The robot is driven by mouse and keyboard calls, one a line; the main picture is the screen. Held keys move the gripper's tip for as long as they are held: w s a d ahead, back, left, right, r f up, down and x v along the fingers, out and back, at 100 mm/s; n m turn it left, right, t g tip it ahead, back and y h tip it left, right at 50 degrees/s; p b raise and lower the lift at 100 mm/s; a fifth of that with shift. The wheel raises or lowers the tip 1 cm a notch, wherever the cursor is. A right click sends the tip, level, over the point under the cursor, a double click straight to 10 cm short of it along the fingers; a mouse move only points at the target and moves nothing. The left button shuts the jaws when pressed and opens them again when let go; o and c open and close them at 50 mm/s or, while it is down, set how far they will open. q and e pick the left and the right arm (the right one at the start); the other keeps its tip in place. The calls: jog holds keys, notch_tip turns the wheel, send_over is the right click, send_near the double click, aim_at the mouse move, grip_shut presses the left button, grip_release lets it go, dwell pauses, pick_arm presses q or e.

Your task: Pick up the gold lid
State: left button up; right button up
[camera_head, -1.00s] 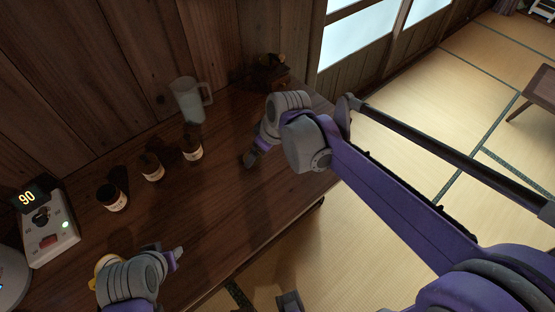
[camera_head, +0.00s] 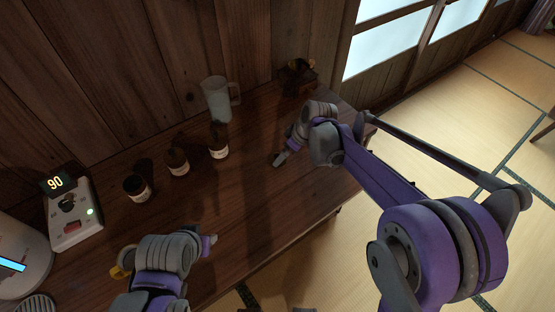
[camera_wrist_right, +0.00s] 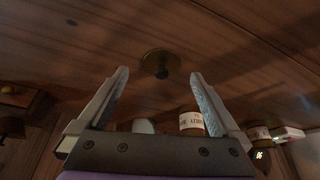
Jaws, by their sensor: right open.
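In the head view my right gripper (camera_head: 280,158) is low over the table, right of the jars; I cannot make out the lid there. My left gripper (camera_head: 210,242) is over the table's near left part; its jaw state is unclear. A yellow thing (camera_head: 121,264) is partly hidden behind my left wrist.
A device reading 90 (camera_head: 73,213) and a round white appliance (camera_head: 18,262) stand at left. The middle of the table is clear.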

aim_at(273, 157)
jog(key=x, duration=0.4)
jog(key=shift+a+f, duration=0.3)
jog(key=shift+s, duration=0.1)
jog(key=c, duration=1.2)
jog(key=shift+r, duration=0.15)
jog(key=shift+c, duration=0.2)
